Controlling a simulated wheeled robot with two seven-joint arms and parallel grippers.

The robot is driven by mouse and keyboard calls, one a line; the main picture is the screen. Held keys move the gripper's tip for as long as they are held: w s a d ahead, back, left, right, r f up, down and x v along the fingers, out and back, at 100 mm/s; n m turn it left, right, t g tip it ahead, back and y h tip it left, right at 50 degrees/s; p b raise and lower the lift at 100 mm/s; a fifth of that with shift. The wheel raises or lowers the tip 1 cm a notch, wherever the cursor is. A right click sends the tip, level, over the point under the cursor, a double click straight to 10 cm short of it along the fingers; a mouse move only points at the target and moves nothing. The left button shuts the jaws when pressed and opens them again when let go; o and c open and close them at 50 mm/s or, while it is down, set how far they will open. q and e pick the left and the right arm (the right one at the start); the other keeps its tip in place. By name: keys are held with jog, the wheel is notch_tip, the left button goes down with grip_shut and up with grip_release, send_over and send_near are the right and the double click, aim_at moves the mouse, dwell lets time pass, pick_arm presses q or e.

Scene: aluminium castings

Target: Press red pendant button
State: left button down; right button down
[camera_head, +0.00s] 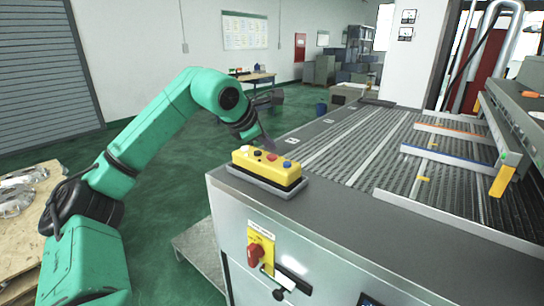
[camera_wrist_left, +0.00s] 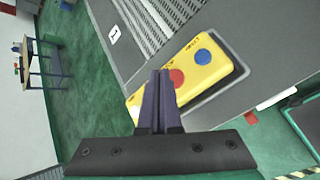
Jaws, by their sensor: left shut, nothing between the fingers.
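The yellow pendant (camera_head: 267,171) lies in a grey holder on the near left corner of the machine top. Its top carries a white, a black, a red and a blue button. The red button (camera_head: 272,157) is between the black and the blue one. In the left wrist view the red button (camera_wrist_left: 178,77) shows just right of my fingertips, partly covered by them. My left gripper (camera_head: 267,142) is shut and empty, just behind and above the pendant; it also shows in the left wrist view (camera_wrist_left: 160,74). I cannot tell whether its tips touch the pendant. My right gripper is out of view.
A red rotary switch (camera_head: 255,254) on a yellow plate sits on the machine's front panel. The slatted machine bed (camera_head: 370,145) with raised bars stretches to the right. A wooden bench (camera_head: 30,225) with castings stands at the left. Green floor is free behind my arm.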

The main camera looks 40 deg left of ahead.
aim_at(268, 157)
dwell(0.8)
pick_arm(q)
jog(key=shift+f, duration=0.4)
jog(key=shift+f+b, duration=0.5)
jog(key=shift+b, duration=0.15)
dwell(0.3)
jog(key=shift+r, duration=0.15)
jog(key=shift+r+p, duration=0.75)
jog(key=shift+p, duration=0.2)
notch_tip(268, 157, up, 5)
jog(key=p, duration=0.5)
jog(key=shift+r, duration=0.1)
